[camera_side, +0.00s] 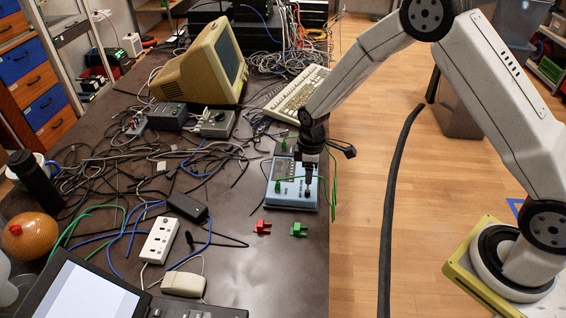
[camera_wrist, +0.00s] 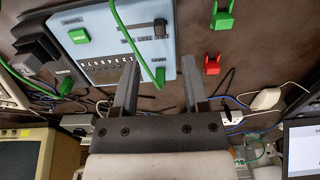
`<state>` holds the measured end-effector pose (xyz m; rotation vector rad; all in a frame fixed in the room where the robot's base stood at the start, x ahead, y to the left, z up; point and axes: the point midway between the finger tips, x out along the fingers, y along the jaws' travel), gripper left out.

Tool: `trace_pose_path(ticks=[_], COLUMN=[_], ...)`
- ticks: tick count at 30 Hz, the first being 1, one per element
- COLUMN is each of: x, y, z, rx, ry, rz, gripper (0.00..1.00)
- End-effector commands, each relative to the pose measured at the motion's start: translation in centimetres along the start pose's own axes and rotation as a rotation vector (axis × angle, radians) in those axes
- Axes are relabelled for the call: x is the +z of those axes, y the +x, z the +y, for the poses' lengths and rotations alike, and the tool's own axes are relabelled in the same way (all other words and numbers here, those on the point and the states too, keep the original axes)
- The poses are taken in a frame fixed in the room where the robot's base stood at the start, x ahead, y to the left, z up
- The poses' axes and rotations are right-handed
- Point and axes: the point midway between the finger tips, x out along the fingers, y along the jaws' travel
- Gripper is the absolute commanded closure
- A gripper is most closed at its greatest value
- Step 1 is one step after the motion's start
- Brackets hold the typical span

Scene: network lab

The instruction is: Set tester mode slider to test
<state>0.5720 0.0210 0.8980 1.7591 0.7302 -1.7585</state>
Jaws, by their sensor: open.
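The tester (camera_side: 292,190) is a light blue box lying on the dark table near its right edge. It also shows at the top of the wrist view (camera_wrist: 110,47), with a row of numbered marks on its face. A black slider knob (camera_wrist: 160,27) stands in a slot near its upper right there; I cannot read its setting. A green plug (camera_wrist: 78,36) sits on the tester and a green cable (camera_wrist: 135,45) crosses it. In the side view my gripper (camera_side: 308,190) is over the tester's right part.
A red connector (camera_side: 262,227) and a green connector (camera_side: 298,229) lie in front of the tester. A keyboard (camera_side: 298,95) and an old monitor (camera_side: 205,65) stand behind it. Tangled cables, a white power strip (camera_side: 160,240) and a laptop (camera_side: 85,290) fill the left side.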

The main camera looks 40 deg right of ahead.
Motion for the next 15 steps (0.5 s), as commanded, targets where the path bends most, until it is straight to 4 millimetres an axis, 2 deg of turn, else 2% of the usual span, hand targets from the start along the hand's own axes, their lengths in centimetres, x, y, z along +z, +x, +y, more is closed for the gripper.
trace_pose_path(ticks=[15], x=[0.1], y=[5.0], z=[-0.1], rx=[-0.001], ry=[0.001], rz=[-0.001], gripper=[0.43])
